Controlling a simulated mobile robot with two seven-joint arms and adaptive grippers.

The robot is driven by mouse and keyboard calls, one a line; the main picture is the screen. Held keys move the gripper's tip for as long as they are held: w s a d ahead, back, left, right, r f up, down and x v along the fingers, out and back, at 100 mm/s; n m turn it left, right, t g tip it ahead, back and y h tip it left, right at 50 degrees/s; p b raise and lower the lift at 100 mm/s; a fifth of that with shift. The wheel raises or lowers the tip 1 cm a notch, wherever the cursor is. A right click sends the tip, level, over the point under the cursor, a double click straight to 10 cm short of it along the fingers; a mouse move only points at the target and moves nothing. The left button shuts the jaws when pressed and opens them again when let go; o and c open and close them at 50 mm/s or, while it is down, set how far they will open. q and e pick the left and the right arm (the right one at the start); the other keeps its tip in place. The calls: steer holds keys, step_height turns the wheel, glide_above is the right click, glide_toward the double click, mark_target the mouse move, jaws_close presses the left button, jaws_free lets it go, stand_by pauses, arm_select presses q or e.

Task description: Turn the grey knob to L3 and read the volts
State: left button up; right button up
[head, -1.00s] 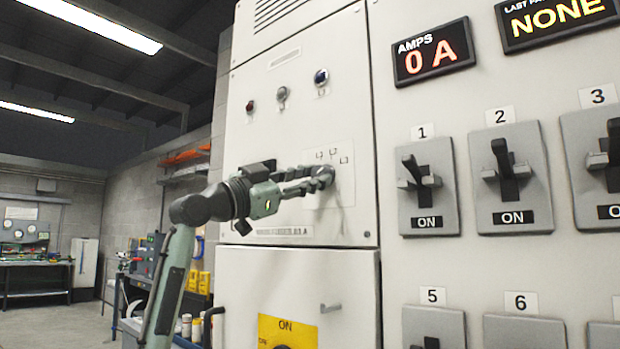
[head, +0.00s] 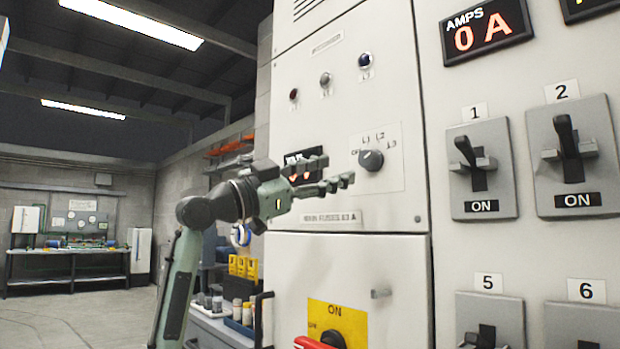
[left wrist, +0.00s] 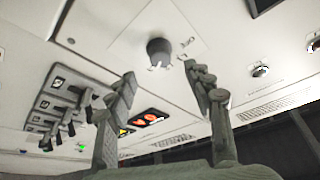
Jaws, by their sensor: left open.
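The grey knob (head: 371,160) sits on the cream panel, with OFF, L1, L2 and L3 labels around its upper side. I cannot tell for sure which label it points at. My left gripper (head: 337,170) is open and empty, left of the knob and apart from it. In the left wrist view the knob (left wrist: 159,50) shows beyond the open fingers (left wrist: 160,76). A dark display with orange-red digits (head: 303,156), perhaps the volts readout, is partly hidden behind the gripper, and its reading is not legible. My right gripper is not in view.
Breaker switches marked ON, such as number 1 (head: 481,168), stand to the right below the AMPS display (head: 486,30), which reads 0 A. Below is a yellow plate (head: 338,318) with a red handle (head: 314,343). A cart with bottles (head: 237,312) stands left of the cabinet.

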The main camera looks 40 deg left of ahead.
arm_select(q)
steer(key=v, duration=0.5)
stand_by(0.6)
